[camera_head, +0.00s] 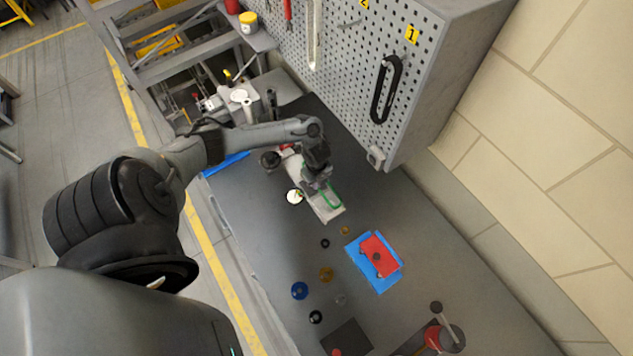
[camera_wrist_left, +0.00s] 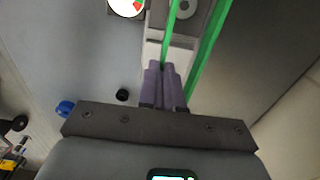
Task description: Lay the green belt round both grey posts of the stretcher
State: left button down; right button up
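The green belt (camera_head: 335,198) is at the light grey stretcher (camera_head: 328,213) on the dark table. In the left wrist view, the belt (camera_wrist_left: 206,48) shows as two long strands, one running down to my fingertips and one passing to their right. A round grey post (camera_wrist_left: 188,9) of the stretcher shows between the strands. The other post cannot be made out. My left gripper (camera_head: 319,183) is over the stretcher, and its purple fingers (camera_wrist_left: 163,68) are close together on the left strand. My right gripper is out of view.
A perforated panel (camera_head: 411,75) rises behind. The table right of the stretcher is clear.

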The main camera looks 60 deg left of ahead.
pick_arm(q)
jog(key=shift+f+b, duration=1.6)
jog(key=shift+f, duration=0.45)
jog(key=shift+f+b, duration=0.45)
jog(key=shift+f, duration=0.15)
jog(key=shift+f+b, duration=1)
jog(key=shift+f, duration=0.5)
jog(key=c, duration=1.2)
grip_release()
jog(key=shift+c, duration=0.2)
